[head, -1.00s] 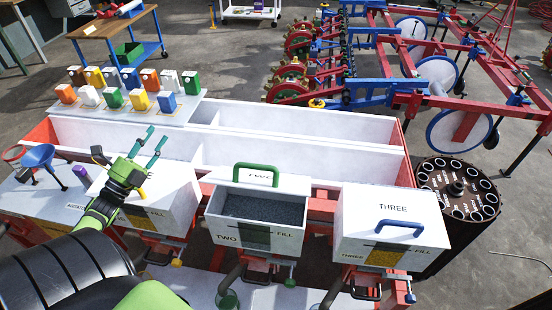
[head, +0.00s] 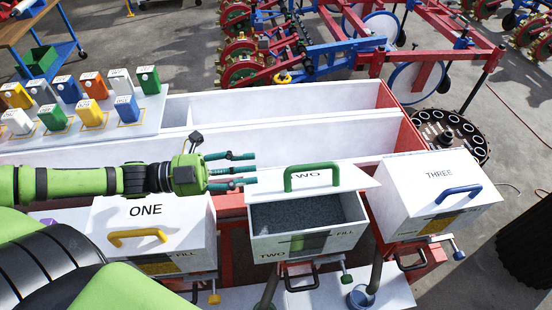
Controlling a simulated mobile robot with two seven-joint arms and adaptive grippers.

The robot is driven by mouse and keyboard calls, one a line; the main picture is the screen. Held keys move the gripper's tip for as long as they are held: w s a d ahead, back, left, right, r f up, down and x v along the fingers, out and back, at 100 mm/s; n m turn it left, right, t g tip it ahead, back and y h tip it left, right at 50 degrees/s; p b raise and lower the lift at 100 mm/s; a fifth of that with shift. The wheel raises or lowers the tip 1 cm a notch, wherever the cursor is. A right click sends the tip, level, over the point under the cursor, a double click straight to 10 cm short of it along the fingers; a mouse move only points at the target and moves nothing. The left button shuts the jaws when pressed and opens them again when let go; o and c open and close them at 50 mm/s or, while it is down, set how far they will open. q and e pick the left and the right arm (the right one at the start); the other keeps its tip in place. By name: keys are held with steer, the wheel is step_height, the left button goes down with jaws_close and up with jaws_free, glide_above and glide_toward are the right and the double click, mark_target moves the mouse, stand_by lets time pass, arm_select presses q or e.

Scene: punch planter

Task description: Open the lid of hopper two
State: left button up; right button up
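Hopper two (head: 307,232) is a white box in the middle of the row, filled with dark grains. Its lid (head: 340,181) stands open, tilted back at the rear of the box, with a green handle (head: 311,166) on it. My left gripper (head: 247,170) is open and empty, pointing right, just left of the lid and above the rear edge of hopper one. Its fingers look apart from the green handle. My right gripper is not in view.
Hopper one (head: 151,232) with a yellow handle and hopper three (head: 438,195) with a blue handle are closed. A long white trough (head: 270,138) runs behind them. Coloured containers (head: 90,112) stand at the back left.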

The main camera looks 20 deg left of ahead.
mark_target(297, 168)
arm_select(q)
steer(key=shift+s+d+f, duration=0.1)
steer(key=shift+s+d, duration=0.05)
steer(key=shift+d, duration=0.2)
steer(key=b+x, duration=0.1)
steer(key=x, duration=0.1)
steer(key=b+x, duration=0.1)
steer(key=x, duration=0.1)
steer(key=shift+s+d+b, duration=0.1)
steer(key=shift+d+b, duration=0.3)
steer(key=shift+d, duration=0.15)
steer(key=shift+x, duration=1.45)
steer(key=shift+r+x, duration=0.2)
steer(key=shift+x, duration=1)
steer(key=shift+p+x, duration=0.35)
steer(key=shift+x, duration=0.4)
steer(key=shift+w+d+f, duration=0.15)
steer(key=shift+w+d, duration=0.35)
steer(key=shift+d, duration=0.05)
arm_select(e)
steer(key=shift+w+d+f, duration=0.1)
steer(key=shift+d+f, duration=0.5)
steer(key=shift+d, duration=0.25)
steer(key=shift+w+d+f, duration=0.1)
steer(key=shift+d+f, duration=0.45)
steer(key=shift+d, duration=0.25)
arm_select(q)
jaws_close()
